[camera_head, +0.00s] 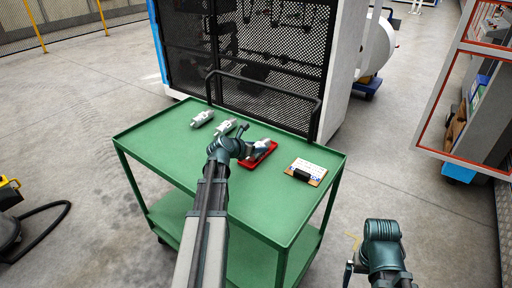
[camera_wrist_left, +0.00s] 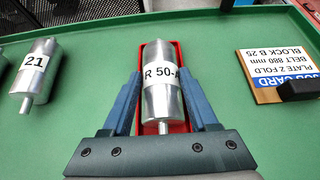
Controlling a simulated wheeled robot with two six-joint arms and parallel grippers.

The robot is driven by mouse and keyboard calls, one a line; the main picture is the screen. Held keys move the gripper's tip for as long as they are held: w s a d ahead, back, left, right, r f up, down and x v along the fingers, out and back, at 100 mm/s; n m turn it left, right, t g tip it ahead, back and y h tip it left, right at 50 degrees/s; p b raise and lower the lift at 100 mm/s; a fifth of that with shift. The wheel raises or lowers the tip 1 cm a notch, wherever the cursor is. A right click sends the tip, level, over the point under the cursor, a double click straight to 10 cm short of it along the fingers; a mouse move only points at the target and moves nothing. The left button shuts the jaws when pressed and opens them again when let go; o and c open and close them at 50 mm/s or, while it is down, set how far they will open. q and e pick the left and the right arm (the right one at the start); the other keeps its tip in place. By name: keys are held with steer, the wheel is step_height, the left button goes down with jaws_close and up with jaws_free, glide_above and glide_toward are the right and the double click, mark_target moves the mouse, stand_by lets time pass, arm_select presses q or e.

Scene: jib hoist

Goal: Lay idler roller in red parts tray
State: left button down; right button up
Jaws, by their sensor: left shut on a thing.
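The idler roller (camera_wrist_left: 160,100), a silver cylinder with a white label reading "R 50-", lies between the fingers of my left gripper (camera_wrist_left: 162,88), which is shut on it. The red parts tray (camera_wrist_left: 174,48) shows around and beneath the roller in the left wrist view. In the head view the red tray (camera_head: 268,147) is on the green cart, with the roller (camera_head: 262,144) over or in it and my left gripper (camera_head: 250,150) at its left. I cannot tell whether the roller touches the tray floor. My right arm is at lower right; its fingers are not clearly visible.
Two other silver rollers (camera_head: 202,118) (camera_head: 226,127) lie on the green cart (camera_head: 150,137) left of the tray; one, labelled "21", shows in the left wrist view (camera_wrist_left: 40,70). A job card board (camera_head: 308,170) with a black clip lies to the right. A black rail borders the cart's back.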

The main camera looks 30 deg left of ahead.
arm_select(q)
steer(key=shift+f, duration=0.1)
steer(key=shift+c, duration=0.4)
jaws_free()
steer(key=shift+s, duration=0.1)
steer(key=p+v, duration=0.7)
steer(key=v, duration=0.6)
steer(key=shift+s+r, duration=0.3)
steer(key=shift+w+a, duration=0.1)
